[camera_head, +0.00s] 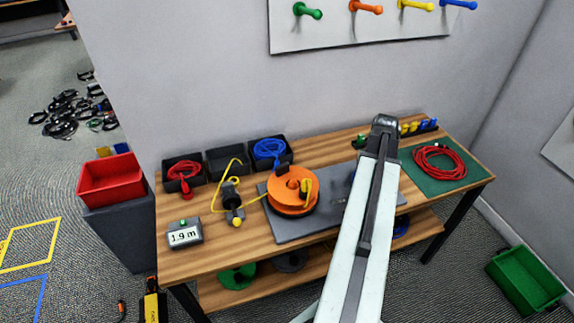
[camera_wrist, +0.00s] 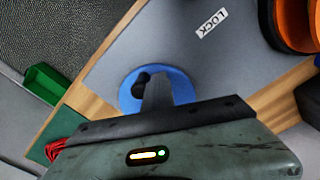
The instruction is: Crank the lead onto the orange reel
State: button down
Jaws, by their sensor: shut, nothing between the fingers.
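The orange reel (camera_head: 292,190) stands on a grey plate (camera_head: 262,212) on the workbench. A dark knob sits at its upper left edge and a yellow piece at its right. A yellow lead (camera_head: 252,201) runs left from the reel to a black device (camera_head: 231,194). The orange reel's edge shows at the upper right of the wrist view (camera_wrist: 314,18). My gripper (camera_wrist: 155,82) is shut and empty, over a blue disc (camera_wrist: 182,84) beside a black knob. In the head view my arm hides the gripper and that disc.
A meter (camera_head: 184,236) reads 1.9 m. Black bins (camera_head: 222,162) line the back left. Coiled red cable (camera_head: 440,162) lies on a green mat (camera_head: 418,182) at the right.

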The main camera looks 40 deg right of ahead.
jog(key=shift+s+d, duration=0.55)
jog(key=shift+s, duration=0.3)
jog(key=shift+s+d, duration=0.4)
jog(key=shift+d, duration=0.1)
notch_tip(320, 180, up, 7)
jog(key=p, duration=0.7)
jog(key=shift+r, duration=0.15)
jog(key=shift+w, duration=0.1)
jog(key=shift+f, duration=0.2)
